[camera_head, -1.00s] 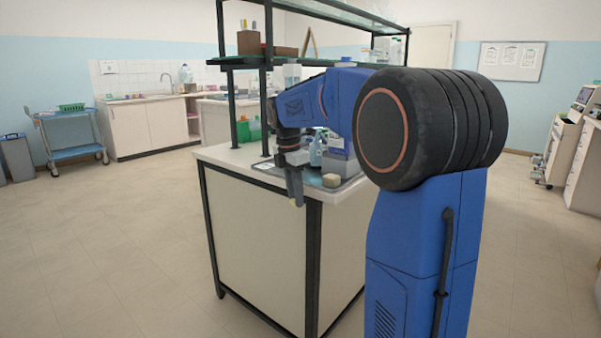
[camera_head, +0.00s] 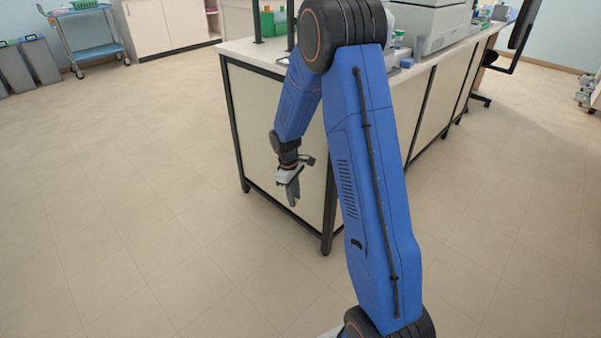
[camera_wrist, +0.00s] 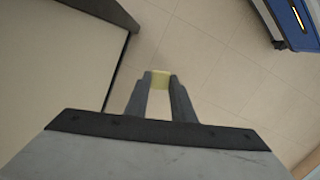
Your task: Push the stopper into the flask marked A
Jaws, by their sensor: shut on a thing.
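My gripper (camera_wrist: 160,84) is shut on a small pale yellow piece (camera_wrist: 160,78), which looks like the stopper, held between its fingertips in the wrist view. In the head view my gripper (camera_head: 293,196) hangs pointing down beside the bench's end panel, below the bench top and above the floor. The held piece is too small to make out there. No flask marked A can be made out in either view; my arm hides part of the bench top.
The bench (camera_head: 240,48) stands close behind my arm, with a white machine (camera_head: 428,25) and green containers (camera_head: 268,22) on top. Its end panel (camera_wrist: 50,60) fills the left of the wrist view. A blue trolley (camera_head: 95,55) and grey bins (camera_head: 38,60) stand far left. The floor left is clear.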

